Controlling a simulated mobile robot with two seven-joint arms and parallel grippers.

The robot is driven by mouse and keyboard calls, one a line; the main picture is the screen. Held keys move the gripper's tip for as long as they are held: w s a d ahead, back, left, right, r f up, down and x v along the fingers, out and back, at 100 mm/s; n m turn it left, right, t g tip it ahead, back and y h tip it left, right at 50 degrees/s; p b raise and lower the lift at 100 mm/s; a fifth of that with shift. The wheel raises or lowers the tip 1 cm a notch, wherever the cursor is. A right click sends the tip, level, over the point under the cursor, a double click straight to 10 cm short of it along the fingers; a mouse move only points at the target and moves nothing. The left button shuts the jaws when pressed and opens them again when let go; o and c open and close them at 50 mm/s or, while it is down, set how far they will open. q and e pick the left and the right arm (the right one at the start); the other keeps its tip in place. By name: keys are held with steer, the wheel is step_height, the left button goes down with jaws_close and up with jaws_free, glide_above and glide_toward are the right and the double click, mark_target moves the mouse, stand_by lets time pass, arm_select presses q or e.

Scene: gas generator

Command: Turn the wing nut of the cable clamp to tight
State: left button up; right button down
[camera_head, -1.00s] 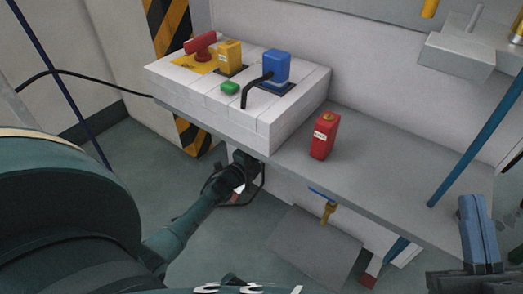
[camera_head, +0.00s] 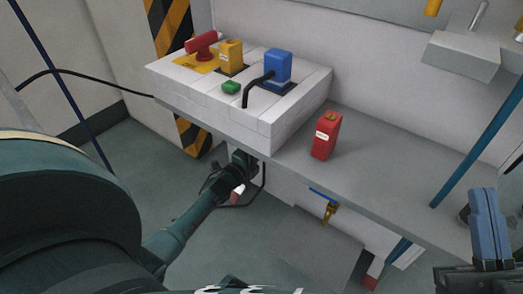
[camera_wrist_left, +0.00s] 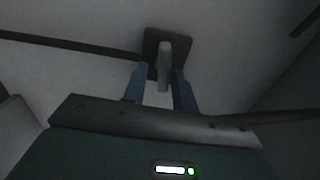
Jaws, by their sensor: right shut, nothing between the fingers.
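The cable clamp (camera_wrist_left: 152,45) shows in the left wrist view as a dark square block on a pale wall, with a dark cable running into it from the left. Its wing nut (camera_wrist_left: 163,66) is a pale grey narrow piece, seen roughly upright in that view. My left gripper (camera_wrist_left: 161,84) is open, its two blue fingers on either side of the wing nut with gaps visible; contact cannot be told. In the head view my left arm reaches under the shelf edge, where the clamp is hidden or too dark to make out. My right gripper (camera_head: 487,230) is shut and empty at lower right.
A grey shelf (camera_head: 385,180) carries a white panel box (camera_head: 275,125) with red, yellow, blue and green parts, and a red canister (camera_head: 326,136). A yellow valve (camera_head: 330,212) hangs below the shelf. A blue pole (camera_head: 478,155) stands at right.

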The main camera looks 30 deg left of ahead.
arm_select(q)
steer(key=shift+o, duration=0.5)
steer(key=shift+d+r, duration=0.1)
steer(key=shift+d, duration=0.15)
arm_select(e)
steer(key=shift+f, duration=0.1)
